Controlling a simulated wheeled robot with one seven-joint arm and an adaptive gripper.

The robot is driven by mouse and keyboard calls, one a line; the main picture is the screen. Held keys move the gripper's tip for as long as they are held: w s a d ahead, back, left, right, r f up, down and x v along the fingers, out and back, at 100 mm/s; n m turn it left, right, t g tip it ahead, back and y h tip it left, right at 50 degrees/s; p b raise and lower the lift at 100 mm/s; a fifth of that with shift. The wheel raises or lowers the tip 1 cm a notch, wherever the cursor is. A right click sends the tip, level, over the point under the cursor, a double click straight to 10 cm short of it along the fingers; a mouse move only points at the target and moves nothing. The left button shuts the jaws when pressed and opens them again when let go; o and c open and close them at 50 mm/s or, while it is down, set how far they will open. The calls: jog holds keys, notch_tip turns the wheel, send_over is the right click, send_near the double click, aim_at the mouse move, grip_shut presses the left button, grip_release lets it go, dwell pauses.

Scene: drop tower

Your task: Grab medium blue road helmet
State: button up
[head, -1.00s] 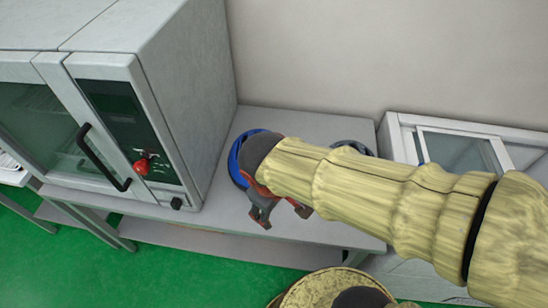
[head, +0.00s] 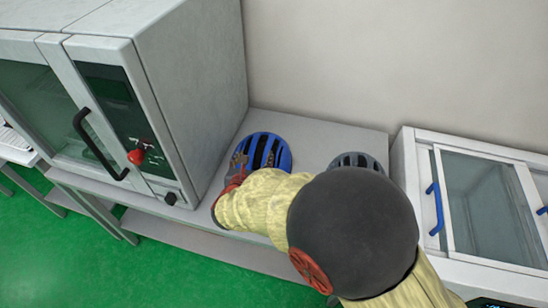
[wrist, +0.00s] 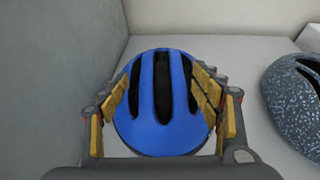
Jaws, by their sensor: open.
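The blue helmet (head: 266,149) with dark vents sits on the grey table, to the right of the oven, in the head view. In the wrist view the blue helmet (wrist: 162,125) fills the middle, between the fingers of my gripper (wrist: 164,100). My gripper is open, one yellow-padded finger on each side of the helmet's upper part. I cannot tell whether the pads touch the shell. In the head view my gripper (head: 236,170) is at the helmet's left front side, partly hidden by my arm.
A grey speckled helmet (head: 355,160) stands to the right, also in the wrist view (wrist: 298,105). A large oven (head: 190,90) walls off the left. The grey table (head: 310,127) backs onto a wall. A white chest with glass lids (head: 425,200) stands at the right.

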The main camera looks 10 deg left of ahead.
aim_at(257, 146)
jog(key=b+x, duration=0.2)
jog(key=x, duration=0.6)
jog(key=shift+b, duration=0.35)
jog(key=shift+s+d+f, duration=0.1)
jog(key=shift+c, duration=1.3)
jog(key=c, duration=1.3)
